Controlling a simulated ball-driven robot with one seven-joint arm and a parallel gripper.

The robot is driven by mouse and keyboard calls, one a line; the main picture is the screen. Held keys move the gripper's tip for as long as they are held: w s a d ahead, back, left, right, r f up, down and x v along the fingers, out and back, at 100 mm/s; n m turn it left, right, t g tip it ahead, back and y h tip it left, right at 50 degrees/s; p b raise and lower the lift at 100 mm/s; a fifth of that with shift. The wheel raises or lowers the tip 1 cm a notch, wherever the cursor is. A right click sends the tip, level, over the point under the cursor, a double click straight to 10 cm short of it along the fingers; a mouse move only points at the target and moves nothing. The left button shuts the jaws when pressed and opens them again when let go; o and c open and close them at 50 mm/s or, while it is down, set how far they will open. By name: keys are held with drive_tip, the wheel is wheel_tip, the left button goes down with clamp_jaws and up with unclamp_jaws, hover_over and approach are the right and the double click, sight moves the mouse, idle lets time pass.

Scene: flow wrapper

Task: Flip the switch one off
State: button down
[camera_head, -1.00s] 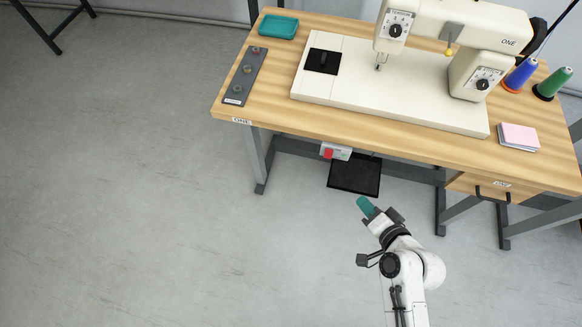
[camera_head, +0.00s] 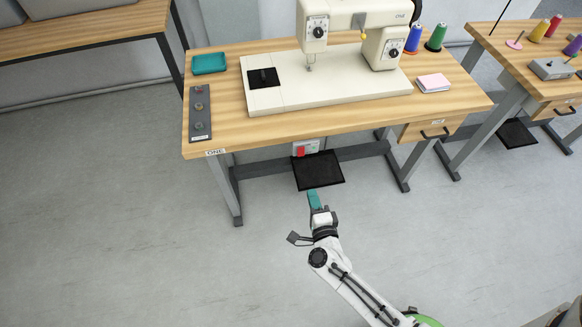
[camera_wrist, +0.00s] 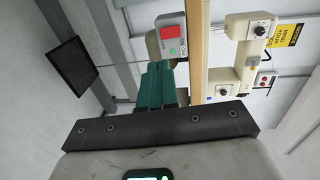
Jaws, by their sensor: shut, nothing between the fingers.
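The switch (camera_head: 301,151) is a red rocker on a light grey box (camera_head: 312,147) fixed under the front edge of the table labelled ONE. In the wrist view the red switch (camera_wrist: 171,32) sits on its grey box (camera_wrist: 172,48), beyond my fingertips and slightly to the right. Whether the rocker is on or off cannot be told. My gripper (camera_head: 313,199) has teal fingers, shut and empty, pointing toward the table. It is in front of the box and apart from it. In the wrist view the teal fingers (camera_wrist: 157,85) overlap the area just below the box.
A sewing machine (camera_head: 320,85) stands on the wooden table (camera_head: 225,130). A black pedal plate (camera_head: 318,171) lies below the switch box. Grey table legs (camera_head: 229,190) stand to the left. A second table (camera_head: 530,75) is at the right. The floor in front is clear.

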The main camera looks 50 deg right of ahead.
sight(301, 152)
drive_tip(key=b+x, duration=0.2)
drive_tip(key=x, duration=1.2)
